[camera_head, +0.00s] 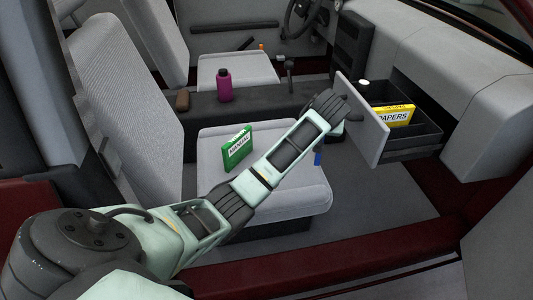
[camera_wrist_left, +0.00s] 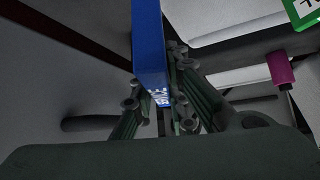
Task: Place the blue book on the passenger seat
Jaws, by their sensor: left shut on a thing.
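The blue book (camera_wrist_left: 148,45) is between the fingers of my left gripper (camera_wrist_left: 157,112) in the left wrist view, and the fingers are shut on it. In the head view only a small blue piece of the book (camera_head: 317,158) shows below my left arm. That piece appears over the front part of the passenger seat (camera_head: 290,200); its height above the cushion cannot be told. The left gripper (camera_head: 337,130) is mostly hidden behind my wrist, beside the open glove drawer. My right gripper is not in view.
A green manual (camera_head: 237,150) stands on the passenger seat. The open glove drawer (camera_head: 362,120) holds a yellow papers box (camera_head: 393,116). A magenta bottle (camera_head: 224,86) and a brown object (camera_head: 183,99) sit on the centre console. The front of the seat cushion is clear.

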